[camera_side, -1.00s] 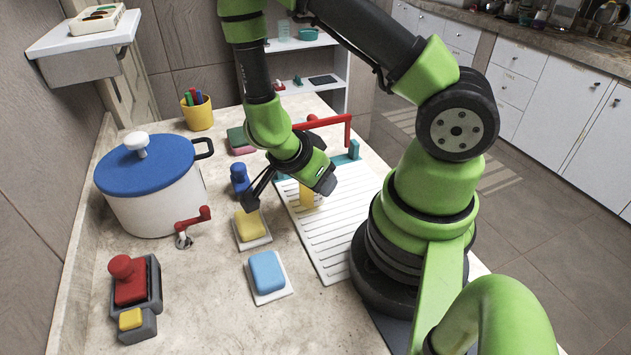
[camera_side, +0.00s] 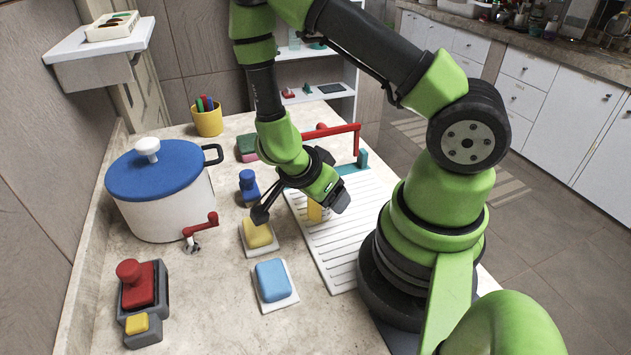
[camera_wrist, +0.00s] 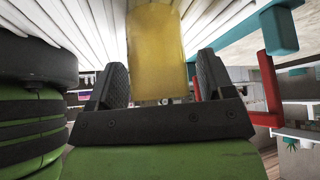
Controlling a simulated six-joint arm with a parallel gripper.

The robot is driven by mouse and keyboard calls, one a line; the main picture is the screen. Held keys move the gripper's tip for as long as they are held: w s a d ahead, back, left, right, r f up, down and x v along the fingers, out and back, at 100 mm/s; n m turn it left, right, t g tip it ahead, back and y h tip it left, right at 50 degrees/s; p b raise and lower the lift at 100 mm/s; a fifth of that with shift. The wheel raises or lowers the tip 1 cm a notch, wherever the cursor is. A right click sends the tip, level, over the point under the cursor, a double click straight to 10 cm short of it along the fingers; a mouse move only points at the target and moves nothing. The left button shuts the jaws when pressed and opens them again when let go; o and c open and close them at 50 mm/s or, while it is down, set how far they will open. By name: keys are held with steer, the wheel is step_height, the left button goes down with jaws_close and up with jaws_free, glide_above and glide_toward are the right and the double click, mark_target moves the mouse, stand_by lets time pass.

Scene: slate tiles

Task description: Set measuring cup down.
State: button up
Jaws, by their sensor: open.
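The measuring cup is a yellow cylinder. In the side view the cup (camera_side: 317,212) is at the white slatted drainboard (camera_side: 345,240), partly hidden behind my gripper. In the wrist view the cup (camera_wrist: 155,45) fills the space between my two dark fingers. My gripper (camera_side: 327,203) is open, low over the drainboard, with a finger on each side of the cup. The wrist view shows my gripper (camera_wrist: 161,80) close around it. The cup's base and its contact with the slats are hidden.
Left of the drainboard are a yellow block (camera_side: 257,233), a blue block (camera_side: 272,281) and a blue stamp-like object (camera_side: 248,185). A red bar (camera_side: 330,131) with a teal base (camera_side: 362,158) stands behind. A blue-lidded pot (camera_side: 165,210) stands left.

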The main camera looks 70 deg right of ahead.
steer(key=w+a+r+n+t+y, duration=0.2)
steer(key=w+a+r+n+t, duration=0.15)
steer(key=r, duration=0.55)
steer(key=w+a+r+n+t+y, duration=0.3)
steer(key=w+a+r+t, duration=0.15)
steer(key=r, duration=0.45)
steer(key=w+a+r+n+t+y, duration=0.25)
steer(key=r+t, duration=0.25)
steer(key=r, duration=0.4)
steer(key=s+n+g, duration=0.3)
steer(key=s+n, duration=0.6)
steer(key=s, duration=0.5)
steer(key=shift+s+r+y, duration=0.2)
steer(key=shift+s+y, duration=0.1)
steer(key=shift+y, duration=0.05)
